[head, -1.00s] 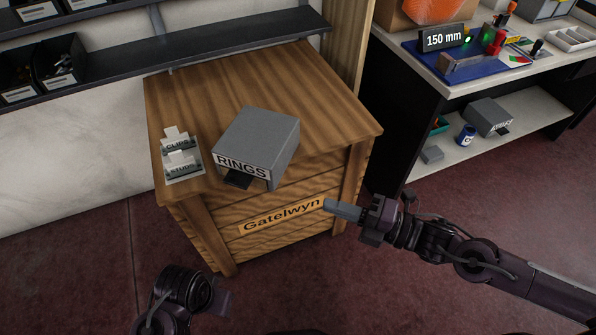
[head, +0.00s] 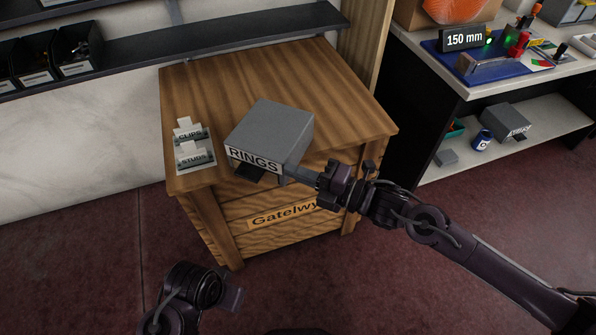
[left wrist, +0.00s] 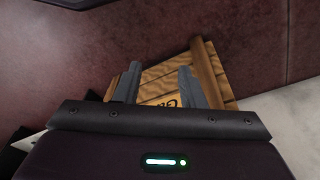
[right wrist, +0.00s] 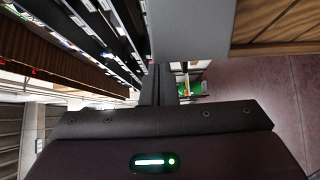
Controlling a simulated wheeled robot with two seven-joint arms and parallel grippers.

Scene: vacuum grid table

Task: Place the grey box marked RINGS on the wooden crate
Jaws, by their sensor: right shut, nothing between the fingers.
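The grey box marked RINGS (head: 272,130) sits on the wooden crate (head: 330,85) at its front edge. Its labelled front, with a dark opening low down, seems to stick out past that edge. My right gripper (head: 293,173) is shut and empty, its fingertips at the box's lower right side. In the right wrist view the shut fingers (right wrist: 158,84) point just below the grey box (right wrist: 190,30); whether they touch it I cannot tell. My left gripper (head: 236,298) is low in front of the crate. Its fingers (left wrist: 157,85) are apart and empty in the left wrist view.
Holders marked CLIPS (head: 188,135) and STUDS (head: 195,158) stand on the crate left of the box. A dark shelf with bins (head: 80,58) runs behind. A bench with a 150 mm display (head: 464,39) stands at right. The crate's back and right top is clear.

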